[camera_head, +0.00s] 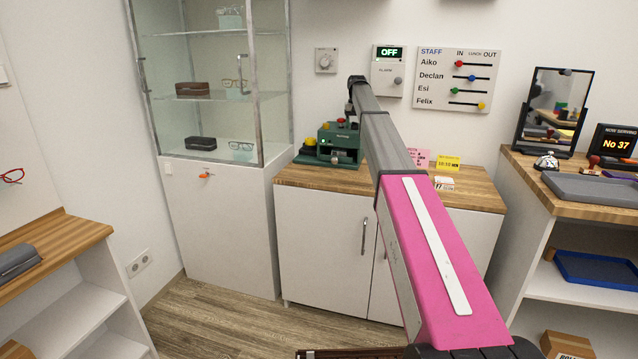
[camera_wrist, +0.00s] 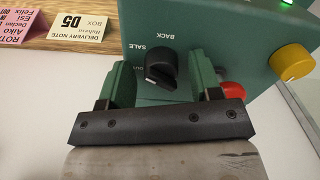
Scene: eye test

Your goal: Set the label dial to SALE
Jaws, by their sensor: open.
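The green label machine (camera_head: 340,147) stands on the wooden counter; it fills the top of the wrist view (camera_wrist: 215,45). Its black label dial (camera_wrist: 160,68) has the words BACK above and SALE at upper left, with a third, partly hidden word below SALE. The dial's white mark lies at its lower left, nearer that third word than SALE. My gripper (camera_wrist: 165,84) is open, with a finger on each side of the dial; whether they touch it I cannot tell. In the head view I cannot make out the dial or my fingers clearly.
The machine has a yellow knob (camera_wrist: 292,62) and a red knob (camera_wrist: 232,90) close to my right finger. A glass cabinet (camera_head: 210,75) stands left. A separate round wall dial (camera_head: 325,61) is above.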

